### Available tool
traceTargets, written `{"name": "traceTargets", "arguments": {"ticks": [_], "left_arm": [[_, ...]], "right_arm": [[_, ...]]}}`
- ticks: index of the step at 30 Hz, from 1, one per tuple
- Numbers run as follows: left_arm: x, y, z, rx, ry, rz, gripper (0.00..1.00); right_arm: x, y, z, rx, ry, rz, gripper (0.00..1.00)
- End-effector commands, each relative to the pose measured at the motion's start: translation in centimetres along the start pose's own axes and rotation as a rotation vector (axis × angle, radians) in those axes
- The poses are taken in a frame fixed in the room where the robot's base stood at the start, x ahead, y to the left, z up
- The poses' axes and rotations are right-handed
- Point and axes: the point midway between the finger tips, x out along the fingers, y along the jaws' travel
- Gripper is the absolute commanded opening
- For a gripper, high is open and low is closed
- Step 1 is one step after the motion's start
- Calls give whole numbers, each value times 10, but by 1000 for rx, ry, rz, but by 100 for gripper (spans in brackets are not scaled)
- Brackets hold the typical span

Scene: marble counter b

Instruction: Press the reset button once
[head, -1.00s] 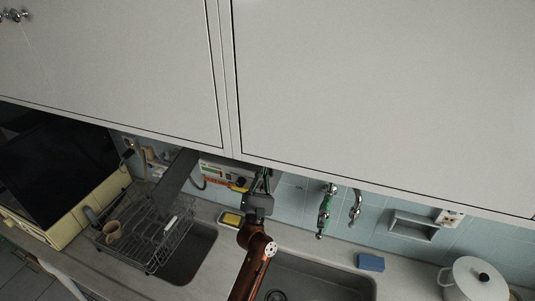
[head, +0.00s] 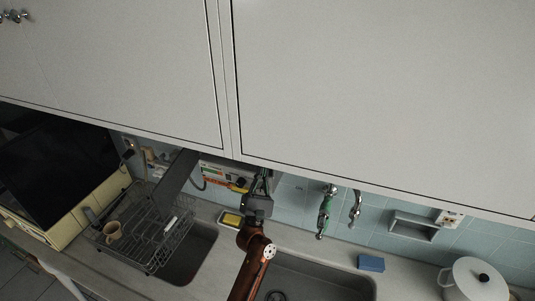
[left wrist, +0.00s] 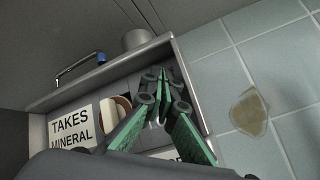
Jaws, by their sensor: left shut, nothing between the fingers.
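No button marked reset can be made out. A wall panel (head: 212,172) with white, red and yellow parts sits under the cabinet in the head view, left of my left gripper (head: 264,180). In the left wrist view a shallow grey-edged box (left wrist: 68,93) holds a label reading "TAKES MINERAL" (left wrist: 72,131) and a pale rounded piece with a brown rim (left wrist: 112,110). My left gripper (left wrist: 162,82) is shut and empty, its green-sided fingers in front of this box. The fingers hide part of it; contact cannot be told. My right gripper is not in view.
Large white cabinet doors (head: 380,90) hang over the wall. A dish rack (head: 150,238) with a cup stands at left. Taps (head: 325,210), a blue sponge (head: 371,263) and a white pot (head: 474,281) are to the right. A stained tile (left wrist: 250,112) is beside the box.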

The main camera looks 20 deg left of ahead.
Motion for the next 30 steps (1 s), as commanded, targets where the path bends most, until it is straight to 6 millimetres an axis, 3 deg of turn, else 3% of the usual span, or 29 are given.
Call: {"name": "traceTargets", "arguments": {"ticks": [14, 30], "left_arm": [[-5, 4, 4, 0, 0, 0, 0], [-37, 28, 28, 0, 0, 1, 0]], "right_arm": [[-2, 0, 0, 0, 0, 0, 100], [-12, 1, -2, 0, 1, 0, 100]]}}
